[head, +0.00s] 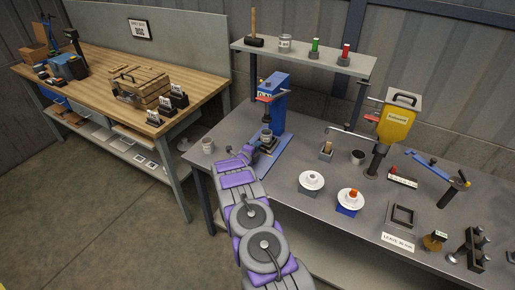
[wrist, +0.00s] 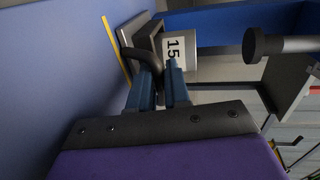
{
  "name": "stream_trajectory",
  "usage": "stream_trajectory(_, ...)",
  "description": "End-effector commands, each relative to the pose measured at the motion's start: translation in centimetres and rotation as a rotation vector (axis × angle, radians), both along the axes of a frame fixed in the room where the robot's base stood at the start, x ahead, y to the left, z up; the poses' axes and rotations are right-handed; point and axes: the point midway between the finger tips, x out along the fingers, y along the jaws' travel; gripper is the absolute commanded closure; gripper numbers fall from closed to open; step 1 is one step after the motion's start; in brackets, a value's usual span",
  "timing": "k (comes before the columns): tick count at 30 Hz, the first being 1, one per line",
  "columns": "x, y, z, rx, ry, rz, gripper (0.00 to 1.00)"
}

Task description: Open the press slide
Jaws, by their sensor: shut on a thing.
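The blue press (head: 272,105) stands on the grey bench, with a small labelled can (head: 266,136) on its dark slide (head: 268,147). In the wrist view the slide (wrist: 136,30) is a dark plate with a black curved handle (wrist: 149,60). The can, marked 15 (wrist: 178,50), sits on it. My gripper (wrist: 160,78) has its two blue fingers around the handle and is shut on it. In the head view my purple and grey arm reaches to the press's front, and my gripper (head: 250,152) is small there, so its fingers are hard to make out.
White insulator discs (head: 311,181) and a yellow hopper (head: 398,120) are to the right. A shelf (head: 305,58) with a mallet and cans is above. In the wrist view a dark round ram (wrist: 262,44) shows beside the can.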

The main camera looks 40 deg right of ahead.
Motion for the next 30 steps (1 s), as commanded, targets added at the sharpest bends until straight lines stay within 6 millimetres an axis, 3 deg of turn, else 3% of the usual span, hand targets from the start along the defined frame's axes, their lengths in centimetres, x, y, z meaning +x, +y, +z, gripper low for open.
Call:
stream_trajectory(9,-0.4,-0.7,-0.1,0.0,-0.001,-0.01,1.0)
stream_trajectory(13,-0.6,0.0,-0.1,0.003,0.002,-0.01,1.0)
stream_trajectory(30,-5.0,10.3,-0.7,0.007,0.012,-0.012,1.0)
